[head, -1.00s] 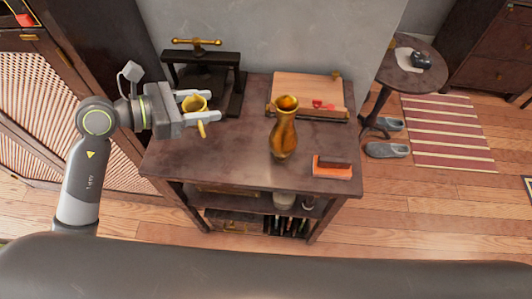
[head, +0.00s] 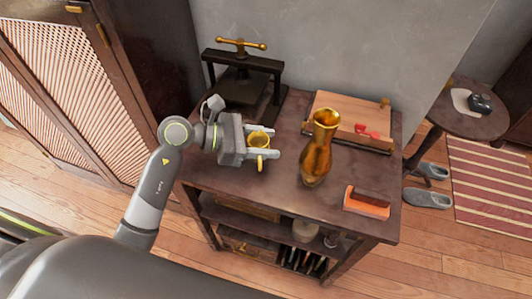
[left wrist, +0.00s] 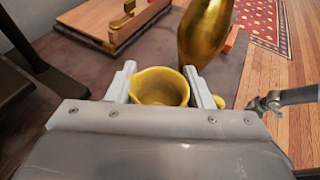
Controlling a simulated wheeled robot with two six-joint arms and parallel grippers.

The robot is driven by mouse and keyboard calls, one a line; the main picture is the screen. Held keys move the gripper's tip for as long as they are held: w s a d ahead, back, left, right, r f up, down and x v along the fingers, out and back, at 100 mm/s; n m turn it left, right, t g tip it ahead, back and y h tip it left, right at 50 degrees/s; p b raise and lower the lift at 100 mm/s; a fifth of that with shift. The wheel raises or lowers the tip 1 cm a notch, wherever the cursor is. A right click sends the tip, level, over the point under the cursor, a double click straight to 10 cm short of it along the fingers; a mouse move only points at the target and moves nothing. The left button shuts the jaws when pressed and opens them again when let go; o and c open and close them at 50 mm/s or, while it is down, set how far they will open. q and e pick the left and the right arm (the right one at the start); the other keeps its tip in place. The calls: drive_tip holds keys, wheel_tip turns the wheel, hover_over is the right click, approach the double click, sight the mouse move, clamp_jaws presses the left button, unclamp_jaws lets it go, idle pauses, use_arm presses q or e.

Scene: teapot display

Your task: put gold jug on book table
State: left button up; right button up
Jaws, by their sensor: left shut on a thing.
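My left gripper (head: 264,142) is shut on the gold jug (head: 259,139), a small round yellow-gold vessel with an open mouth and a handle. It is held upright over the left part of the book table (head: 270,178), a dark wooden table with lower shelves. I cannot tell whether its base touches the top. In the left wrist view the jug (left wrist: 160,87) sits between the two pale fingers, its mouth facing the camera and its base hidden.
A tall gold vase (head: 317,155) stands right of the jug. A dark book press (head: 242,80) is behind. A wooden board (head: 345,112) with red items lies at the back right, and an orange-and-brown block (head: 367,202) at the front right. Bare tabletop lies in front of the jug.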

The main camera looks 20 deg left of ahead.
use_arm(q)
drive_tip(key=shift+f, duration=1.85)
drive_tip(key=o, duration=0.6)
drive_tip(key=shift+f+b, duration=0.15)
drive_tip(key=shift+b, duration=0.15)
drive_tip(key=o, duration=0.4)
